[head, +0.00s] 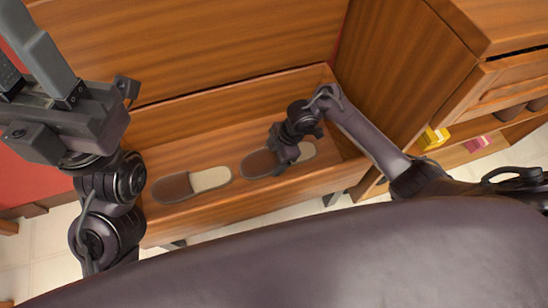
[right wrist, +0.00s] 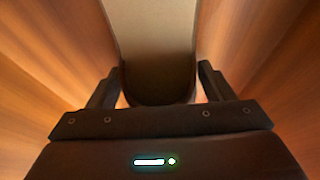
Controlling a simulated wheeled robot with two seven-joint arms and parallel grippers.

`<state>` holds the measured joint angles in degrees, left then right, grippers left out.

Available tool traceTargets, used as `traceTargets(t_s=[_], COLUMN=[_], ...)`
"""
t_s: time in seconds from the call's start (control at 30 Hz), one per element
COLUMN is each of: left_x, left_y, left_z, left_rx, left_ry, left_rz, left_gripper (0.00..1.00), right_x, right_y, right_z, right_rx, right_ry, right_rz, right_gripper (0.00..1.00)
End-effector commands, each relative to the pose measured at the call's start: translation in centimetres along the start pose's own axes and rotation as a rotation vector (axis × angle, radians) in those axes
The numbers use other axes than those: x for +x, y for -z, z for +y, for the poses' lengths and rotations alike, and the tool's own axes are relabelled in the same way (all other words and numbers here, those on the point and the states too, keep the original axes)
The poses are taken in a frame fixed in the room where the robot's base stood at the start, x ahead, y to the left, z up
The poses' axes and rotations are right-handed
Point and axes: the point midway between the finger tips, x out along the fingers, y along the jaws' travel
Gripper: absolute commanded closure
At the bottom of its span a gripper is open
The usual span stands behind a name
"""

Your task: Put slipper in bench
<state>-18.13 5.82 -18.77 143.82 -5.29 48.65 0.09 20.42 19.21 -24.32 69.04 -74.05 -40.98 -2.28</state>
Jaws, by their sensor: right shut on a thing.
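The wooden bench (head: 150,112) has its lid up, showing a long open compartment. Two brown slippers with beige insoles are seen over the compartment. The left slipper (head: 175,188) lies at its left part, apart from any gripper. The right slipper (head: 257,164) is beside it, partly hidden by my right gripper (head: 287,156). My right gripper is shut on this slipper, which also shows between the fingers in the right wrist view (right wrist: 153,70). I cannot tell whether it touches the compartment floor. My left gripper (head: 25,60) is raised at the upper left, fingers apart and empty.
A wooden cabinet (head: 410,60) stands right of the bench, with shelves holding a yellow item (head: 433,137) and a pink item (head: 478,143). The raised lid (head: 200,40) rises behind the compartment. Pale tiled floor (head: 45,245) shows at the lower left.

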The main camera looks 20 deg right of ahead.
Motion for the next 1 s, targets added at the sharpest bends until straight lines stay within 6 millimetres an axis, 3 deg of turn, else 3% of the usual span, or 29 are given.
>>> traceTargets(t_s=[0.33, 0.37, 0.53, 0.87, 1.0], left_x=[-0.1, -0.1, 0.0, 0.1, 0.6], left_y=[0.0, 0.0, 0.0, -0.1, -1.7], left_z=[0.0, 0.0, 0.0, 0.0, -0.1], left_rx=[0.001, 0.001, 0.001, 0.001, -0.003], left_ry=[-0.001, -0.001, -0.001, 0.001, 0.010], left_rz=[0.001, 0.001, 0.001, -0.008, -0.105], left_gripper=[0.64, 0.64, 0.64, 0.64, 0.64], right_x=[0.3, 0.3, 0.2, -0.1, -1.6], right_y=[-0.1, -0.1, -0.1, 0.0, 0.1], right_z=[0.0, 0.0, 0.0, 0.1, 0.1], right_rx=[0.000, 0.000, 0.000, 0.000, 0.000], right_ry=[-0.001, -0.001, -0.001, -0.001, -0.001], right_rz=[0.000, 0.000, 0.000, 0.000, -0.002], right_gripper=[0.51, 0.24, 0.03, 0.03, 0.03])
